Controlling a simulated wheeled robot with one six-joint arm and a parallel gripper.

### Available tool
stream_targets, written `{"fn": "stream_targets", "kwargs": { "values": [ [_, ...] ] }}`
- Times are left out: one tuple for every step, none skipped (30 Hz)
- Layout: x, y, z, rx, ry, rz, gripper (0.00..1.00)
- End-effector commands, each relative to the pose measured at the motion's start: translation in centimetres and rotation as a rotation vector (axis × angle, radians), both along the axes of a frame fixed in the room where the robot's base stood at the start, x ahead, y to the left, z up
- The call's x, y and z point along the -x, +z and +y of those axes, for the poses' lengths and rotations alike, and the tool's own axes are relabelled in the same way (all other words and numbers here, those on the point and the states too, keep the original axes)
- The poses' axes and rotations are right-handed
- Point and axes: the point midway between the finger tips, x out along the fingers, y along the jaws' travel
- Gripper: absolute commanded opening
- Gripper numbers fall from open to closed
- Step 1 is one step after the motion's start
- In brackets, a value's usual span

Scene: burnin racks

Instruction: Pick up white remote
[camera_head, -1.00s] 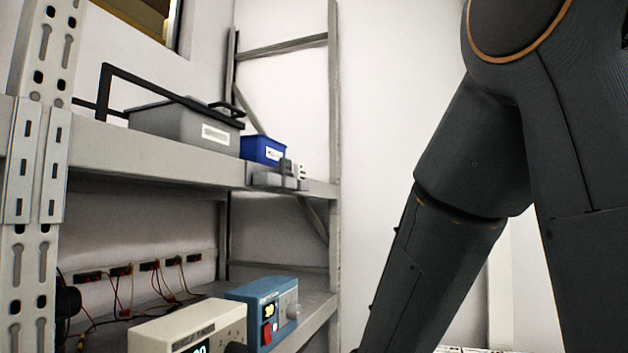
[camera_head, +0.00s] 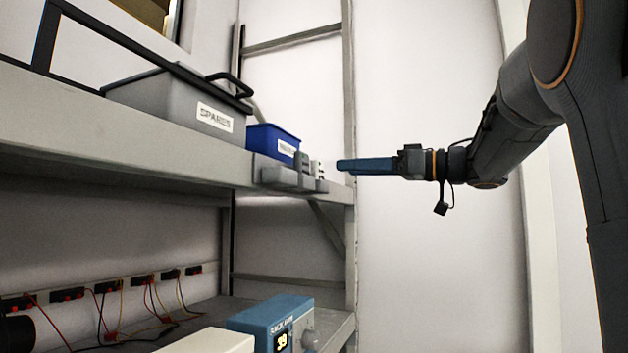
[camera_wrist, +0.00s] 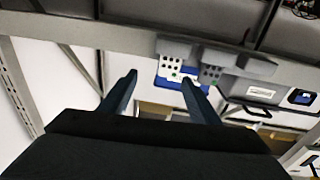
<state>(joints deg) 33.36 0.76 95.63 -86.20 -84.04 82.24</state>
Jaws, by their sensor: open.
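The white remote (camera_head: 317,170) stands upright at the shelf edge in the head view, with a grey remote (camera_head: 302,162) beside it. Both are small there. A grey holder (camera_head: 278,177) is at their base. In the wrist view the white remote (camera_wrist: 171,67) shows its dark buttons, and the grey remote (camera_wrist: 211,73) is to its right. My gripper (camera_head: 342,165) is open and empty, just right of the white remote in the head view, apart from it. In the wrist view its blue fingers (camera_wrist: 160,84) are spread, with the white remote between and beyond them.
A blue bin (camera_head: 272,141) stands behind the remotes on the upper shelf (camera_head: 120,146). A labelled grey bin (camera_head: 180,102) is further left. A rack post (camera_head: 350,230) rises close to the fingers. Devices and wires occupy the lower shelf.

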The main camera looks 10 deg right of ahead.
Motion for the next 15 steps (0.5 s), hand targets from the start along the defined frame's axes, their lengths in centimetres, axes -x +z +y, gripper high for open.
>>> {"fn": "stream_targets", "kwargs": {
  "values": [
    [0.8,0.2,-0.1,0.014,0.026,0.015,0.56],
    [1.2,0.2,0.0,0.021,0.039,0.025,0.56],
    [1.5,0.3,0.1,0.026,0.052,0.035,0.56],
    [1.7,0.3,0.2,0.029,0.059,0.041,0.56],
    [1.7,0.3,0.4,0.032,0.065,0.046,0.56],
    [1.6,0.3,0.7,0.034,0.069,0.048,0.56],
    [1.5,0.3,0.9,0.034,0.07,0.05,0.56],
    [1.3,0.3,1.2,0.034,0.07,0.05,0.56],
    [1.0,0.3,1.5,0.033,0.069,0.05,0.56],
    [0.8,0.3,1.8,0.033,0.069,0.05,0.56],
    [0.7,0.3,2.0,0.032,0.068,0.049,0.56],
    [0.4,0.3,2.3,0.032,0.067,0.049,0.56],
    [0.3,0.4,2.5,0.032,0.067,0.049,0.56],
    [0.1,0.4,2.7,0.032,0.067,0.049,0.56],
    [-0.2,0.5,3.2,0.031,0.067,0.049,0.56]
  ]
}}
